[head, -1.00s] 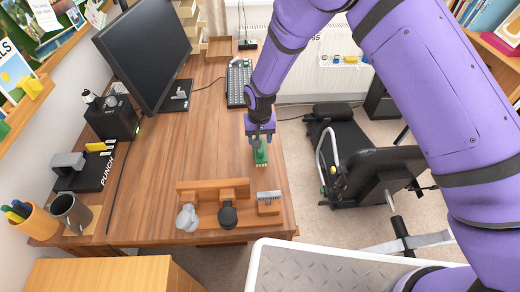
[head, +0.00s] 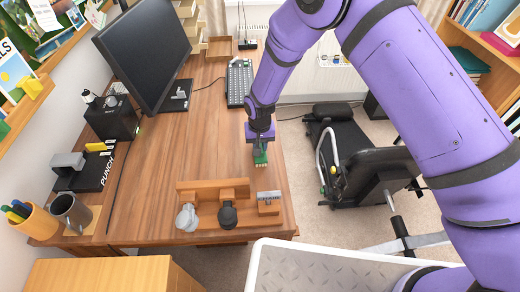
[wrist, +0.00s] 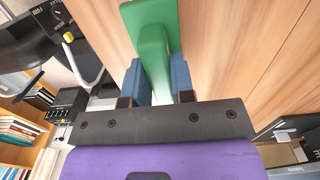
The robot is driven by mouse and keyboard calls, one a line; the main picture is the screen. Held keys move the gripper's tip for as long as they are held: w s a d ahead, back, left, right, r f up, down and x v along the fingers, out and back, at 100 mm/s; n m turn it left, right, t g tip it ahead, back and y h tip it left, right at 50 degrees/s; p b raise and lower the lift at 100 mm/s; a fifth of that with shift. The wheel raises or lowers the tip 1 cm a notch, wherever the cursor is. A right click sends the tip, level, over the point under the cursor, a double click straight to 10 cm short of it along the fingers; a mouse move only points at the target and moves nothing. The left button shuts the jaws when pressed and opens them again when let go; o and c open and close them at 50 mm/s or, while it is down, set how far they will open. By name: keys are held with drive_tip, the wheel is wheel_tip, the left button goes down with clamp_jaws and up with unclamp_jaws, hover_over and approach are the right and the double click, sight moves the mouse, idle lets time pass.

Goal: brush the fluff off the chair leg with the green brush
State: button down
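My gripper (head: 260,143) points down over the right side of the wooden desk. Its blue fingers (wrist: 158,82) are shut on the green brush (wrist: 145,18), one finger on each side of the handle. In the head view the brush (head: 261,158) hangs below the fingers with its head down; I cannot tell if it touches the desk. The black chair (head: 375,172) stands on the carpet right of the desk. A pale metal leg (head: 433,240) shows low beside it, with a dark piece at its left. I cannot make out any fluff.
A wooden rack (head: 213,186) with a grey item, a black round item and a metal-topped block stands at the desk's front. The monitor (head: 145,48) and keyboard (head: 239,82) are farther back. A grey ridged surface (head: 330,272) lies in front. The desk middle is clear.

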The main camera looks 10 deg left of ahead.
drive_tip(key=shift+r, duration=3)
